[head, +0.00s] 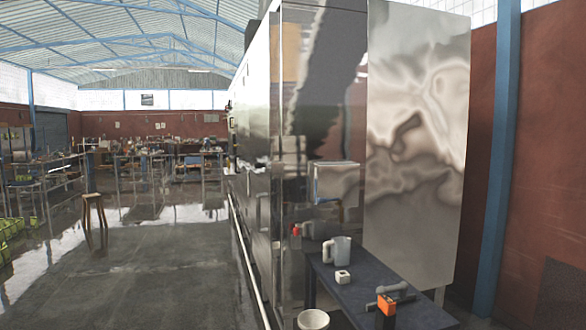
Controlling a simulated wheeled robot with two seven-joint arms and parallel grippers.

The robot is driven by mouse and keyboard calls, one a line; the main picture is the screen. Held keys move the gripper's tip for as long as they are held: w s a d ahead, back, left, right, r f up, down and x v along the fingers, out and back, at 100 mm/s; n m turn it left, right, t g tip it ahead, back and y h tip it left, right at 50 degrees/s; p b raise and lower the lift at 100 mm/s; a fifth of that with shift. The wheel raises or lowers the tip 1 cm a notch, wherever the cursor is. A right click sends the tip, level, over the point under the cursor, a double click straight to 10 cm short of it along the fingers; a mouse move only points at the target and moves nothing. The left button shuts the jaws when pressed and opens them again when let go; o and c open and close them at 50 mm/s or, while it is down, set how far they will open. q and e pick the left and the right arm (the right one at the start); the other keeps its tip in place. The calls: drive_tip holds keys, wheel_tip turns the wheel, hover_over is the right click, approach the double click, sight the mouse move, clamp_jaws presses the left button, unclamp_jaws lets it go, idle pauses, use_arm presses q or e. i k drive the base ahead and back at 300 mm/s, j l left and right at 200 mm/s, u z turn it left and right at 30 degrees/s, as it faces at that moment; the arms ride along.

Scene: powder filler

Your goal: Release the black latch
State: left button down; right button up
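The tall metal machine (420,130) stands at the right, with a shiny panel and a glass-like front. A small metal box (337,183) shows at its front, above the table. A small red part (296,230) beside a grey fitting shows lower down, near the machine's edge. I cannot make out a black latch for sure at this distance. Neither of my grippers is in view.
A dark blue table (345,290) by the machine holds a grey jug (338,250), a small white block (342,277), a grey tool-like thing (392,290) and an orange-and-black object (387,306). A white container (313,319) is at the bottom edge. Left floor is open around a stool (94,210).

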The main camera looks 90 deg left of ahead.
sight(258, 165)
drive_tip(key=u, duration=3)
drive_tip(key=i+z, duration=0.15)
drive_tip(key=z, duration=0.35)
drive_tip(key=i+j+z, duration=0.25)
drive_tip(key=i+j, duration=0.15)
drive_tip(key=i+j+z, duration=0.45)
drive_tip(key=i+j, duration=0.15)
drive_tip(key=j, duration=0.35)
drive_tip(key=i+j, duration=0.2)
drive_tip(key=j, duration=0.15)
drive_tip(key=i+j, duration=0.45)
drive_tip(key=j, duration=0.3)
drive_tip(key=i+j+z, duration=0.1)
drive_tip(key=j, duration=0.25)
drive_tip(key=i+j, duration=0.5)
drive_tip(key=j, duration=0.25)
drive_tip(key=i+j, duration=0.2)
drive_tip(key=j, duration=0.15)
